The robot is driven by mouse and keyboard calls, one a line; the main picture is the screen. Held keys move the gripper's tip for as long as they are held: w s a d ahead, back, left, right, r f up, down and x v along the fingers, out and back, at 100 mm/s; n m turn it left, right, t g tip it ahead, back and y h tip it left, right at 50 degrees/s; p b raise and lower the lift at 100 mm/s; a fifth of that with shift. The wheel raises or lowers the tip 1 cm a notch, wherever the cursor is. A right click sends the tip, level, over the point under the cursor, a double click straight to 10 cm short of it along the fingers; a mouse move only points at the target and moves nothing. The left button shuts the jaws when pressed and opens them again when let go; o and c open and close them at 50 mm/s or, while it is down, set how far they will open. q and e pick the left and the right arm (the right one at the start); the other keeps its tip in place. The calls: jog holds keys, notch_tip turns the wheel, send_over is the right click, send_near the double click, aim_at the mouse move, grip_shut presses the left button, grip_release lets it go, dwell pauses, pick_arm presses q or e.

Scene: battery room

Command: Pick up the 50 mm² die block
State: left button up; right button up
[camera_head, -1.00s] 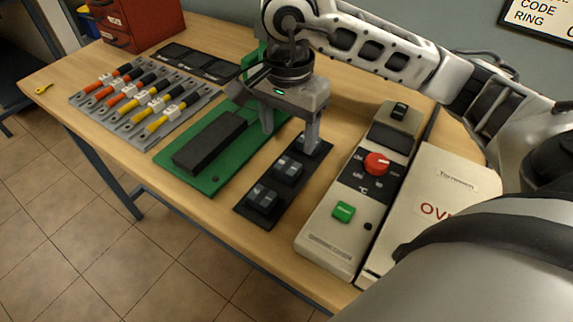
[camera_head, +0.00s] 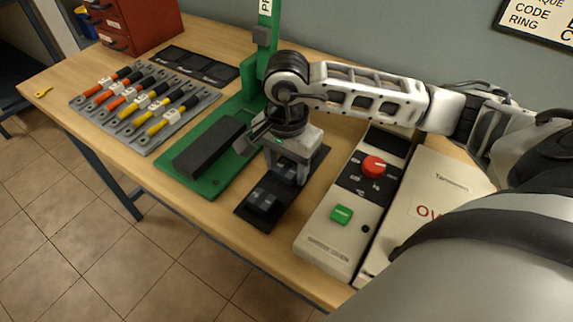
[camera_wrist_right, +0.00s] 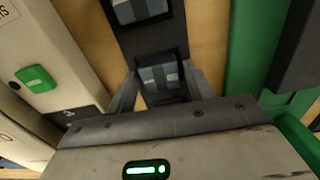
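A black die tray (camera_head: 240,212) holds small dark die blocks with grey tops. The front block (camera_head: 262,200) is clear of my gripper. The middle block (camera_head: 286,173) is under and between the fingers of my right gripper (camera_head: 288,168), which points down over the tray. The far end of the tray is mostly hidden by this gripper. In the right wrist view, my right gripper (camera_wrist_right: 163,88) is open, with a finger on each side of one block (camera_wrist_right: 160,76); another block (camera_wrist_right: 138,10) lies beyond. I cannot read which is 50 mm². My left gripper is out of view.
A green press base (camera_head: 205,187) with a long black bar (camera_head: 210,147) stands left of the tray. A beige controller (camera_head: 325,232) with a red knob stands close on the right. Cables on a grey rack (camera_head: 150,140) lie farther left.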

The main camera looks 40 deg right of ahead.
jog(key=c, duration=0.8)
jog(key=shift+c, duration=0.2)
